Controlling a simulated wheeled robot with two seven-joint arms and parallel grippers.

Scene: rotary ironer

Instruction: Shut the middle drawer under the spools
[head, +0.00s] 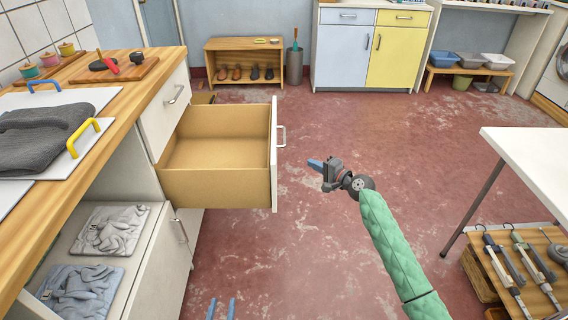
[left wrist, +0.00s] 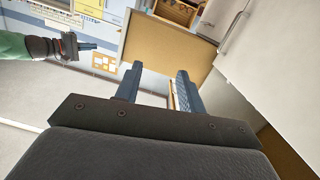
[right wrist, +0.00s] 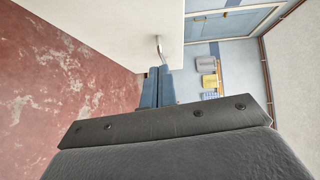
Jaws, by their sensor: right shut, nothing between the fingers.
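The middle drawer (head: 215,185) stands pulled far out of the wooden-topped counter, and its wooden box looks empty. Its white front (head: 274,165) has a metal handle (head: 282,136), also visible in the right wrist view (right wrist: 158,46). Several coloured spools (head: 48,58) stand on a board on the counter above. My right gripper (head: 315,164) is shut and empty, right of the drawer front and apart from it. My left gripper (head: 221,309) is open and empty, low at the bottom edge; its spread fingers show in the left wrist view (left wrist: 160,85), with the drawer's wooden side (left wrist: 155,50) beyond.
A lower compartment holds folded cloths (head: 110,230). A grey cloth (head: 45,135) lies on a tray on the counter. A white table (head: 530,160) stands at right. The red floor between is clear.

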